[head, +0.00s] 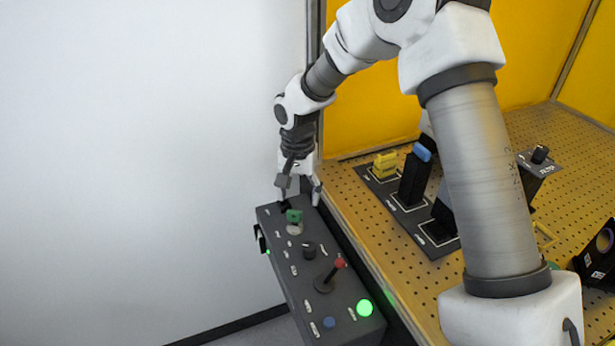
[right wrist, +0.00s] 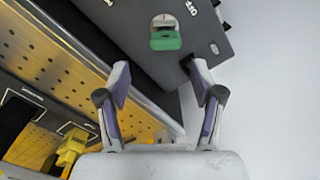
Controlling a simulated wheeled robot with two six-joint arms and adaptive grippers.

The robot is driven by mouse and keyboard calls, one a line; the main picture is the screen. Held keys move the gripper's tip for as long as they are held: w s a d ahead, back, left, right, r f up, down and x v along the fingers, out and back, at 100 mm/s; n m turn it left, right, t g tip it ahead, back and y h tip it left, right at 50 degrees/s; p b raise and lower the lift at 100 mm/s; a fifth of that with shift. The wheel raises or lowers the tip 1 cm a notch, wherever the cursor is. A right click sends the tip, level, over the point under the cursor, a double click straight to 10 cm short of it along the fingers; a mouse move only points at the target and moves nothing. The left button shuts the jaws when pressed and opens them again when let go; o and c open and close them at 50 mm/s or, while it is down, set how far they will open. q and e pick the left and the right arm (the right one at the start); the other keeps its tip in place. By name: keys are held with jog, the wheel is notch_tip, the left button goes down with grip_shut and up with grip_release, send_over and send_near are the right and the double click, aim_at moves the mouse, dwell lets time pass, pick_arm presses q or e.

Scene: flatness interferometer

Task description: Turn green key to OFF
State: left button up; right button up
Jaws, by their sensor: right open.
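The green key (head: 294,216) sits in its round lock near the far end of the dark grey control box (head: 282,250). It also shows in the right wrist view (right wrist: 166,41), at the top centre, its green grip lying across that picture. My right gripper (head: 300,201) is at the far end of the box, close to the key. In the right wrist view its two fingers (right wrist: 160,78) are spread with nothing between them. The key lies beyond the fingertips there and looks clear of them. My left gripper is not in view.
The box also carries a black knob (head: 309,251), a red-topped lever (head: 338,264), a lit green button (head: 365,308) and a blue button (head: 329,322). A perforated yellow table (head: 400,285) with a yellow block (head: 385,165) stands to the right. A white wall fills the left.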

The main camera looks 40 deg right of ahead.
aim_at(294, 212)
jog(key=a+f, duration=0.1)
jog(key=s+a+f, duration=0.1)
jog(key=a, duration=0.1)
jog(key=shift+f, duration=0.1)
jog(key=f, duration=0.1)
jog(key=d+f, duration=0.1)
jog(key=f, duration=0.2)
jog(key=shift+w+d+p, duration=0.3)
jog(key=shift+d+p, duration=0.05)
jog(key=shift+d, duration=0.05)
jog(key=shift+a+r, duration=0.2)
jog(key=shift+s+a+r, duration=0.1)
jog(key=shift+s+a, duration=0.05)
jog(key=shift+a, duration=0.05)
jog(key=shift+c, duration=1)
jog(key=c, duration=1)
jog(key=shift+m+p, duration=0.35)
jog(key=shift+m, duration=0.25)
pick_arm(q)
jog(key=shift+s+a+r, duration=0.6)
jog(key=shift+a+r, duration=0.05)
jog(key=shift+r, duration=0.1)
pick_arm(e)
jog(key=shift+m, duration=0.5)
